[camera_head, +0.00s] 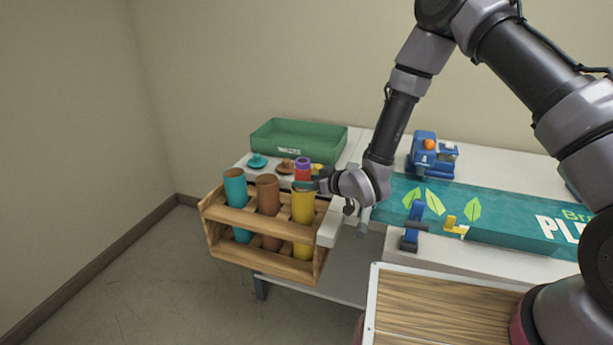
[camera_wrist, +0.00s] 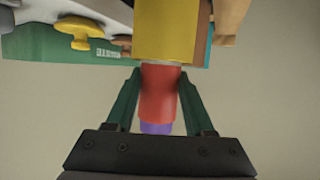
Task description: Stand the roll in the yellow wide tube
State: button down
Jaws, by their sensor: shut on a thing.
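The roll (camera_head: 302,175) is red with a purple top end and stands upright over the yellow wide tube (camera_head: 303,208). In the wrist view the roll (camera_wrist: 158,95) sits between the green fingers of my gripper (camera_wrist: 159,80), which is shut on it. Its lower end meets the mouth of the yellow tube (camera_wrist: 165,35); I cannot tell whether it is inside the rim. In the head view my gripper (camera_head: 308,185) is level with the tube's top, and a finger hides part of the roll.
The yellow tube stands in a wooden rack (camera_head: 230,218) beside a brown tube (camera_head: 268,195) and a teal tube (camera_head: 236,188). Behind are a green tray (camera_head: 285,140) and small coloured lids (camera_head: 258,161). The laminator bed (camera_head: 490,212) lies right. Floor left of the rack is clear.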

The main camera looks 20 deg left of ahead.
jog(key=shift+f, duration=0.25)
grip_release()
dwell(0.3)
